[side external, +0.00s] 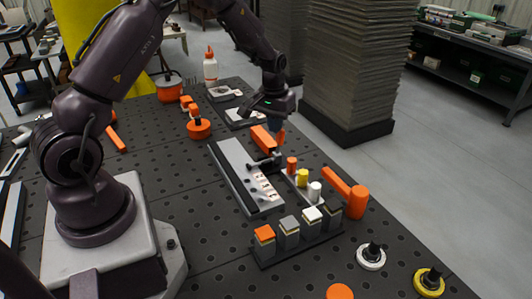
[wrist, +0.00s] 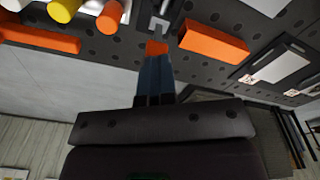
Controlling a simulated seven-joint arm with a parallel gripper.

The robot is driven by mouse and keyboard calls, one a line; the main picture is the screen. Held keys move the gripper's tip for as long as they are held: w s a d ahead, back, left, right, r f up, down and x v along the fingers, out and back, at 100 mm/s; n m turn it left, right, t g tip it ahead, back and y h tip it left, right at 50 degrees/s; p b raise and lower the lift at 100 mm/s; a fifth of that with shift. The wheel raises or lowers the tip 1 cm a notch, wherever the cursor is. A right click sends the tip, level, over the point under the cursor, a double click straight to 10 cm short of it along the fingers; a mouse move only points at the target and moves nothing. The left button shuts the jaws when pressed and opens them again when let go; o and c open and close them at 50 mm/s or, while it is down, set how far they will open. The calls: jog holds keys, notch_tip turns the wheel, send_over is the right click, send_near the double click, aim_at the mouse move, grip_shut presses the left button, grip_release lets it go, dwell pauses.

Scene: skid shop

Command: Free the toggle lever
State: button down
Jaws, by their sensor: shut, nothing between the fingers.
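My gripper (side external: 274,125) is shut and empty, pointing down at the far end of the grey plate (side external: 236,172). What looks like the toggle lever's orange handle (side external: 281,138) stands just below and beside the fingertips. Its dark clamp arm (side external: 263,162) lies across the plate's edge. An orange block (side external: 262,138) sits close to its left. In the wrist view, the shut fingers (wrist: 156,62) end at a small orange patch (wrist: 157,47), probably the handle; I cannot tell if they touch. The orange block (wrist: 213,40) is right of them, and a grey metal bracket (wrist: 159,20) lies beyond.
Orange, yellow (side external: 302,177) and white (side external: 314,191) cylinders stand right of the plate. An orange bar with a round end (side external: 357,202) is further right. A rack of capped blocks (side external: 297,236) stands in front. Orange round objects (side external: 199,128) sit behind left.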

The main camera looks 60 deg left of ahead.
jog(key=s+f, duration=0.1)
jog(key=s+f+g, duration=0.1)
jog(key=shift+s+a+f, duration=0.2)
jog(key=shift+f, duration=0.1)
jog(key=shift+w, duration=1.9)
jog(key=shift+s, duration=0.6)
notch_tip(320, 180, up, 7)
jog(key=shift+w+d+r, duration=0.15)
jog(key=shift+w, duration=0.15)
